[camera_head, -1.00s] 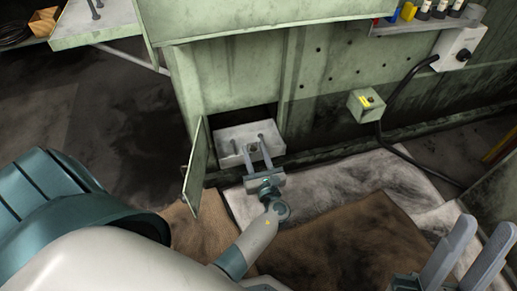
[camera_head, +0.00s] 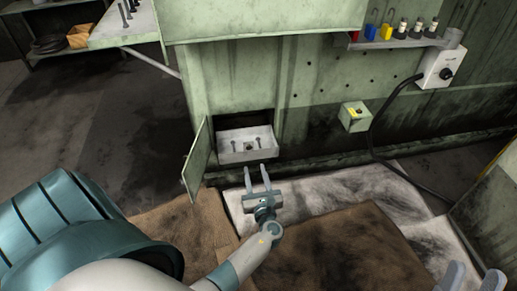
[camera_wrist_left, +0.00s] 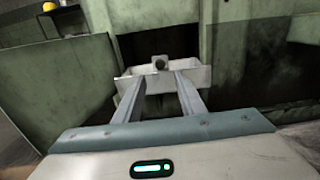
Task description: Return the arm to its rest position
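My left gripper (camera_head: 258,180) is in front of the open hatch in the green machine. Its two fingers are spread with nothing between them, and they also show in the left wrist view (camera_wrist_left: 162,85). The fingertips are just short of the white tray (camera_head: 234,157) that sits in the hatch opening. The tray also shows in the left wrist view (camera_wrist_left: 193,77). It holds two bolts (camera_head: 258,143) and a small block. My right gripper (camera_head: 472,277) is at the bottom right corner, only its fingertips in frame, apart and with nothing seen between them.
The hatch door (camera_head: 197,160) stands open left of my left gripper. A green box with a yellow label (camera_head: 355,116) and a black cable are on the machine wall to the right. Brown and white sheets (camera_head: 335,250) cover the floor below. A shelf with bottles (camera_head: 405,43) is at upper right.

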